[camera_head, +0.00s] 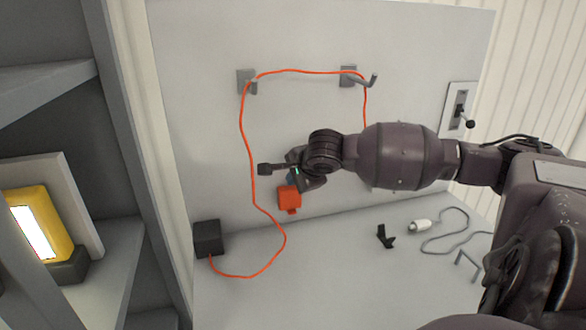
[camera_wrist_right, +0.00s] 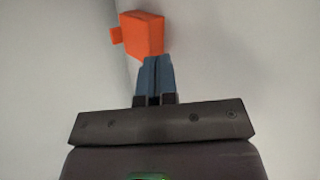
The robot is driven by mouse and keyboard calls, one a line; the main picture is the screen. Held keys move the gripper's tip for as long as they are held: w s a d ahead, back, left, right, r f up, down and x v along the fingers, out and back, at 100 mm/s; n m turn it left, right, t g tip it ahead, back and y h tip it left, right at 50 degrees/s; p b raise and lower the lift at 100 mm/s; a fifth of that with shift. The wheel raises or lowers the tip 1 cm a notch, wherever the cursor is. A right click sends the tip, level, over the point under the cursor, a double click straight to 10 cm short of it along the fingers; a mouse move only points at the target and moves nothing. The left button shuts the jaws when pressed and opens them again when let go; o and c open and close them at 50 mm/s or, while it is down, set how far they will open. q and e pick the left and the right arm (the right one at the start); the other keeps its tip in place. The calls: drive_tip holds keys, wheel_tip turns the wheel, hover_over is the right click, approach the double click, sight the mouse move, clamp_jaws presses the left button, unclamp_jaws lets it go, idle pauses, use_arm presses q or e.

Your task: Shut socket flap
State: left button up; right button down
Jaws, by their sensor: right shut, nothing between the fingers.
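The orange socket flap (camera_head: 289,197) is a small block-like part low on the pale wall panel in the head view, with a tab at its lower edge. It also shows in the right wrist view (camera_wrist_right: 142,34), just beyond my fingertips, with the tab sticking out to the left. My right gripper (camera_head: 290,180) is shut and empty, right by the flap's upper edge in the head view. Its blue fingertips (camera_wrist_right: 154,66) are together. I cannot tell whether they touch the flap. Any socket behind the orange part is hidden. My left gripper is not in view.
An orange cable (camera_head: 242,130) runs over two wall hooks (camera_head: 246,82) and down to a black box (camera_head: 208,238). A lever switch (camera_head: 460,108) is at the right. A black clip (camera_head: 385,236) and a white plug with grey cord (camera_head: 420,226) lie on the table (camera_head: 330,290). Shelves stand left.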

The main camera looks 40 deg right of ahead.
use_arm(q)
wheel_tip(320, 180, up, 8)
drive_tip(key=p, duration=0.9)
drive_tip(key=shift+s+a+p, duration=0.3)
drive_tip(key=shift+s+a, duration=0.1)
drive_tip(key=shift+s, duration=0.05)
use_arm(e)
drive_tip(key=v, duration=0.8)
drive_tip(key=shift+r, duration=0.2)
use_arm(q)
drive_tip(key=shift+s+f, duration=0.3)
use_arm(e)
drive_tip(key=shift+f, duration=0.1)
